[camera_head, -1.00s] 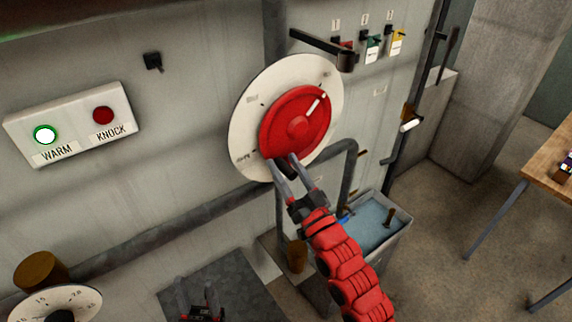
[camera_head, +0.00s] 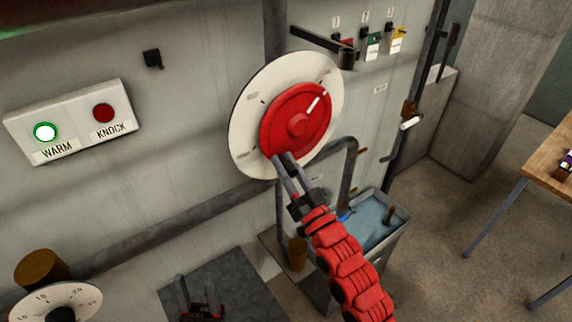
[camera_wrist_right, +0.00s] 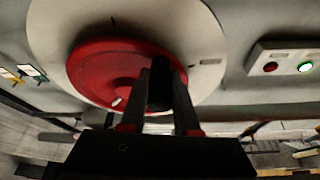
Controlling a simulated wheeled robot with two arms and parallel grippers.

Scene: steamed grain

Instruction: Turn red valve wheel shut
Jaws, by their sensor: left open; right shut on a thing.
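The red valve wheel (camera_head: 298,118) is mounted on a round white dial plate (camera_head: 250,100) on the grey wall. A white pointer mark on the wheel points to the upper right. My right gripper (camera_head: 284,160) reaches up to the wheel's lower left rim and is shut on a dark part there. In the right wrist view the fingers (camera_wrist_right: 160,85) close around a dark grip at the edge of the red wheel (camera_wrist_right: 110,70). My left gripper (camera_head: 198,295) is open and empty, low in the head view, over a dark grey plate.
A panel (camera_head: 75,120) with a lit WARM button and a red KNOCK button is on the wall at left. A numbered dial (camera_head: 75,298) is at the lower left. A basin (camera_head: 375,220) with blue contents stands right of my right arm. A wooden table (camera_head: 555,165) is far right.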

